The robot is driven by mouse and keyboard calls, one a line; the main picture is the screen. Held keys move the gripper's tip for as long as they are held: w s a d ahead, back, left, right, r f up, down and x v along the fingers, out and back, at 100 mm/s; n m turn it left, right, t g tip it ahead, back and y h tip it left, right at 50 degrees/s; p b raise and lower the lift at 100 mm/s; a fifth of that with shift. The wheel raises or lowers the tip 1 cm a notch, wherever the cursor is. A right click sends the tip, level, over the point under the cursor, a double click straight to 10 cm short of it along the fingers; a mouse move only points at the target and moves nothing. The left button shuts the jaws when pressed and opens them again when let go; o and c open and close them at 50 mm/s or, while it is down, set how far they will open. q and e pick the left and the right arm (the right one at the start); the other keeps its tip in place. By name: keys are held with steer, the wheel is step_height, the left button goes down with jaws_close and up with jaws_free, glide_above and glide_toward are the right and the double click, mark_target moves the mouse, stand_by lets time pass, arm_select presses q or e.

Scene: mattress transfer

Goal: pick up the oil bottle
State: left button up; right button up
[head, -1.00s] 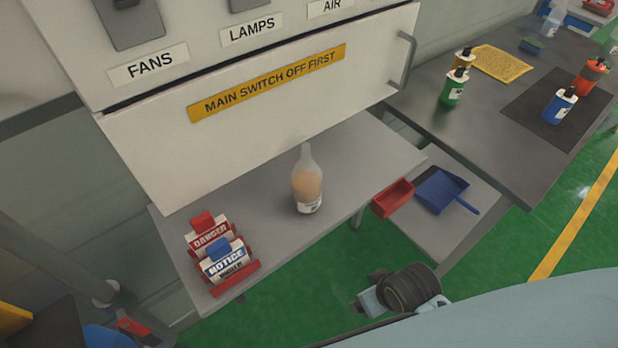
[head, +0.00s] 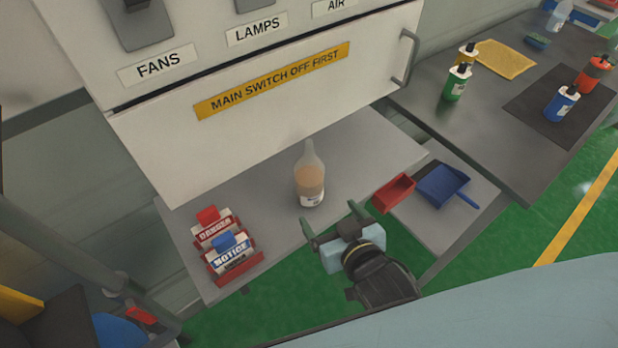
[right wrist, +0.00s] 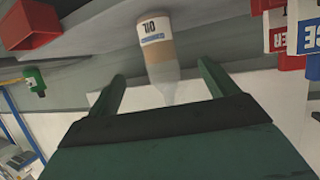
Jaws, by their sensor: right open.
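The oil bottle (head: 310,182) is clear with a tapered neck, amber liquid and a white label. It stands upright on the grey shelf (head: 365,150) under the cabinet. My right gripper (head: 333,216) is open and empty, just in front of the bottle and apart from it. In the right wrist view the bottle (right wrist: 160,48) shows beyond and between the two green fingers (right wrist: 160,88), its label reading OIL. My left gripper is not clearly visible.
Danger and notice tags in a red holder (head: 235,270) sit left on the shelf. A red bin (head: 393,193) and a blue dustpan (head: 445,186) lie to the right. A workbench (head: 440,115) with several bottles stands at right. The cabinet panel (head: 270,110) overhangs the shelf.

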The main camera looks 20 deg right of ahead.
mark_target(313, 193)
steer(key=x, duration=0.7)
steer(key=shift+w+f, duration=0.1)
steer(key=shift+w, duration=0.25)
steer(key=shift+x, duration=2.7)
steer(key=shift+w+d, duration=0.1)
steer(key=shift+d, duration=0.05)
steer(key=shift+r, duration=0.25)
steer(key=c, duration=1.3)
steer(key=shift+c, duration=0.2)
steer(key=shift+r, duration=0.1)
